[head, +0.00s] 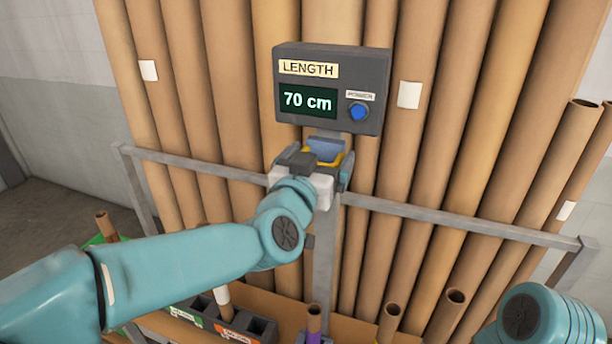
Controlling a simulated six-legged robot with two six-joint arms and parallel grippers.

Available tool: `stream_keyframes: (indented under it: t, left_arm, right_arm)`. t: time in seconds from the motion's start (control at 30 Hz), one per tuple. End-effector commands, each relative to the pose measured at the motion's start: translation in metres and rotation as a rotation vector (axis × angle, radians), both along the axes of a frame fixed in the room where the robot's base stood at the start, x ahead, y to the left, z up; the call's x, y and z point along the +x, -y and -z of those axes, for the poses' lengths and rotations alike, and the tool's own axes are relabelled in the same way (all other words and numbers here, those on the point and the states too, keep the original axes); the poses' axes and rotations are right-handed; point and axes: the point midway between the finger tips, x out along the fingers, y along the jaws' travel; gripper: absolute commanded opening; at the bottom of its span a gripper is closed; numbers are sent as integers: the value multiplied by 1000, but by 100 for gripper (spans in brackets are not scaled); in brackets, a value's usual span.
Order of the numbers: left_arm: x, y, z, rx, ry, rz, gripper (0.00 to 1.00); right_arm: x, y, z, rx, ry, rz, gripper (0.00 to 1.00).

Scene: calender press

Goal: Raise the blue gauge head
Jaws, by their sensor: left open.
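The blue gauge head (323,147) shows as a small blue-grey piece just under the display box, on a grey upright post. Yellow parts show beside and below it. My left gripper (318,162) is open in front of it, with its fingers apart, and hides its lower part. I cannot tell whether the fingers touch it. The display box (331,88) reads LENGTH and 70 cm, and has a blue POWER button (358,111). My right gripper is out of view; only part of my right arm shows at the bottom right.
Tall brown cardboard tubes (232,90) stand close behind the post. A grey rail (470,222) crosses in front of them. Below are dark labelled bins (262,328), a tube with a purple base (314,322) and several short upright tubes. A grey wall is at left.

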Motion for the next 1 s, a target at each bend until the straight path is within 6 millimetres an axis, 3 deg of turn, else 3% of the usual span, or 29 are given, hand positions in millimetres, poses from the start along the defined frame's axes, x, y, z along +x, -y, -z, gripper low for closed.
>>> stream_keyframes:
  t: [0.4, 0.6, 0.77, 1.0]
  left_arm:
    - [-98, -32, 0, -4, 4, 2, 96]
    - [-133, -44, -2, -2, 4, 1, 96]
    - [-146, -48, -1, -2, 3, 1, 96]
    - [-148, -49, 0, -2, 2, 0, 96]
  right_arm:
    - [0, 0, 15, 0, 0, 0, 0]
    - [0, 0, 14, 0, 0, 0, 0]
    - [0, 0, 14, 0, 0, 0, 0]
    - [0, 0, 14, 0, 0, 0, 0]
